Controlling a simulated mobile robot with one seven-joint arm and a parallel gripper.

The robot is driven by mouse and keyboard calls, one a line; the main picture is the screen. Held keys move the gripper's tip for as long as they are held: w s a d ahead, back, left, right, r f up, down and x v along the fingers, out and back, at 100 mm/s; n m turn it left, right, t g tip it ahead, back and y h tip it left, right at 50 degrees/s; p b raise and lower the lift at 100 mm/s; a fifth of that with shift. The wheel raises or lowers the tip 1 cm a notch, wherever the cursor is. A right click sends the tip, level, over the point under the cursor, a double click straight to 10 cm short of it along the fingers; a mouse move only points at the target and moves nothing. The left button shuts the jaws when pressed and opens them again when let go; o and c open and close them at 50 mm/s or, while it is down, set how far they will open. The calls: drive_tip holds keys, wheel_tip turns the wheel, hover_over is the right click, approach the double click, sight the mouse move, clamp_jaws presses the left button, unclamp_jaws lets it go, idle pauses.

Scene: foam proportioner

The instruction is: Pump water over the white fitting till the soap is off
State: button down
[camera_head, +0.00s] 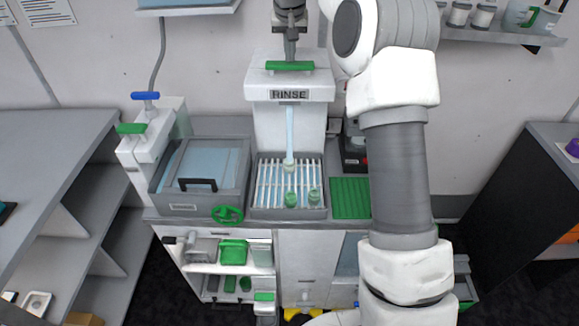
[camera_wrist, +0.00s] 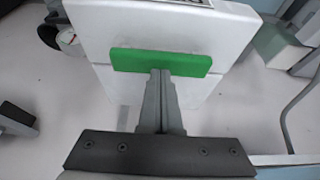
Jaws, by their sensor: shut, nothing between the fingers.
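The white rinse station (camera_head: 290,86) stands at the back of the counter, with a green pump handle (camera_head: 290,66) on top. My gripper (camera_head: 290,55) points down at this handle from above, with its fingers together and empty. In the wrist view the fingertips (camera_wrist: 160,75) are at the green handle (camera_wrist: 160,62), touching or very close to it. A pale blue stream of water (camera_head: 290,130) falls from the station onto a white slatted rack (camera_head: 266,184).
A two-handled white dispenser (camera_head: 148,137) stands farther left. A green mat (camera_head: 350,198) lies right of the rack. Shelves with green items are below.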

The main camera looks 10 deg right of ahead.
drive_tip(key=shift+f, duration=0.65)
drive_tip(key=shift+r+p, duration=2.25)
drive_tip(key=shift+r, duration=0.35)
drive_tip(key=shift+r, duration=0.15)
wheel_tip(320, 180, up, 2)
drive_tip(key=p, duration=0.2)
drive_tip(key=shift+r+p, duration=0.25)
drive_tip(key=shift+p, duration=0.05)
wheel_tip(320, 180, up, 3)
drive_tip(key=shift+r, duration=0.15)
